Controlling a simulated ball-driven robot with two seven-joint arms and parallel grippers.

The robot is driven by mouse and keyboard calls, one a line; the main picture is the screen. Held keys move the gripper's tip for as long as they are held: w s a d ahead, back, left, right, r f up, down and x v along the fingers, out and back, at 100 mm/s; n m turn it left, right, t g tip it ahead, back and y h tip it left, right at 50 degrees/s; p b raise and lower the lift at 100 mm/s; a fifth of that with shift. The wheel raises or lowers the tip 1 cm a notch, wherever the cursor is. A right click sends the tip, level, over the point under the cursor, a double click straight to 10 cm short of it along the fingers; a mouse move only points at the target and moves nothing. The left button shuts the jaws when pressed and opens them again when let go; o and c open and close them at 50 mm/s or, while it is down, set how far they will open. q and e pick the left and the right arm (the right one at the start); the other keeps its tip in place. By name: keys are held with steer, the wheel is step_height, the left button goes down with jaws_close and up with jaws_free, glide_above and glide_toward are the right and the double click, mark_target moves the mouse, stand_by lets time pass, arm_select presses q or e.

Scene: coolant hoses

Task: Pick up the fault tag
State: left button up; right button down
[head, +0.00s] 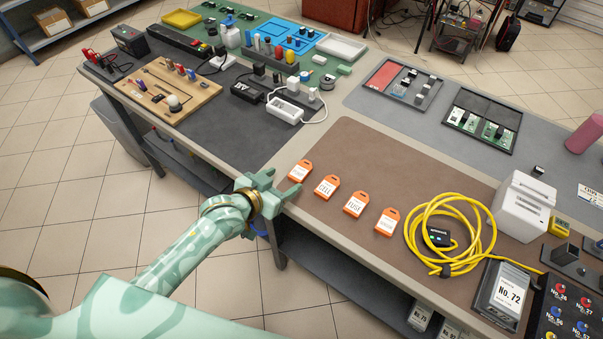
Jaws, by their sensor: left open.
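Several orange tags with white labels lie in a row on the brown mat (330,150). The leftmost tag (300,171) has a label too small to read. The second tag (327,187) appears to read CELL, and the third tag (356,204) FUSE. The rightmost tag (387,222) has a label I cannot read surely. I cannot tell which one is the fault tag. My left gripper (284,184) is open and empty at the table's front edge, just left of the leftmost tag and apart from it. My right gripper is not in view.
A coiled yellow cable (478,262) lies right of the tags. A white power strip (284,109) and a wooden board (190,98) lie to the left. The mat behind the tags is clear.

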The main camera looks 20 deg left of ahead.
mark_target(299, 172)
arm_select(q)
steer(key=shift+x, duration=0.8)
steer(key=b+x, duration=0.2)
steer(key=x, duration=0.2)
steer(key=shift+w+d+f+b, duration=0.2)
steer(key=shift+d+f+b, duration=0.05)
steer(key=shift+f+b, duration=0.1)
steer(key=shift+w, duration=0.15)
steer(key=shift+r, duration=0.15)
steer(key=c, duration=1)
